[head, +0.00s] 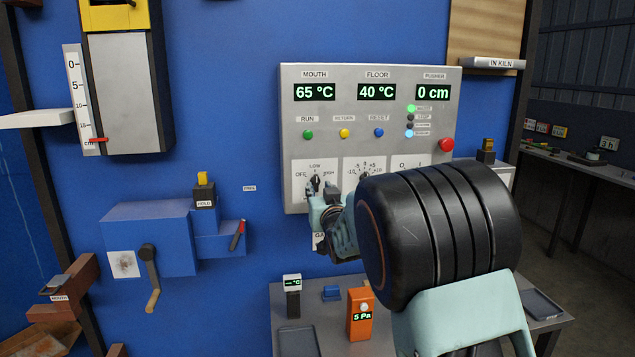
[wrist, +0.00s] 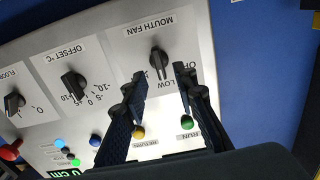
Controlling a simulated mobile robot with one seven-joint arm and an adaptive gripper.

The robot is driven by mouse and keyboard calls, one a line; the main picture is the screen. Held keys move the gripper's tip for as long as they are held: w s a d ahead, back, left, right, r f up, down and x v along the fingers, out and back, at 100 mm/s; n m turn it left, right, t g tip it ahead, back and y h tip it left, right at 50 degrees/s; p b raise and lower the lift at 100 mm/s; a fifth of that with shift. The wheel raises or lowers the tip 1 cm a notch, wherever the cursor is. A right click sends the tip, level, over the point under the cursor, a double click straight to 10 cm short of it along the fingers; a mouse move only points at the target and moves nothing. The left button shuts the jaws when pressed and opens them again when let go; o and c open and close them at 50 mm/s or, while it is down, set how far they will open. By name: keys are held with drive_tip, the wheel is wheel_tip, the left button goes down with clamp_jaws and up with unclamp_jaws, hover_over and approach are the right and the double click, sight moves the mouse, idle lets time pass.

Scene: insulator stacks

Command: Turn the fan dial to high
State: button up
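The mouth fan dial (wrist: 158,62) is a black knob on a white plate labelled MOUTH FAN, upside down in the wrist view. Its narrow end seems to point toward LOW; I cannot be sure. OFF and LOW are readable there, while the left finger covers the HIGH side. In the head view the dial (head: 314,183) is at the panel's lower left, partly behind my gripper (head: 325,196). In the wrist view my gripper (wrist: 160,77) is open, with one finger on each side of the dial's lower end. Contact with the dial is not visible.
The offset dial (wrist: 74,85) and another dial (wrist: 13,103) sit beside it. Green (wrist: 187,122) and yellow (wrist: 138,132) buttons are close to my fingers. A red button (head: 446,144) is at the panel's right. A table (head: 285,300) with small devices stands below.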

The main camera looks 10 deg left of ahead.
sight(317, 183)
drive_tip(key=shift+p+x, duration=0.35)
drive_tip(key=shift+x, duration=1.9)
drive_tip(key=shift+c, duration=0.3)
clamp_jaws()
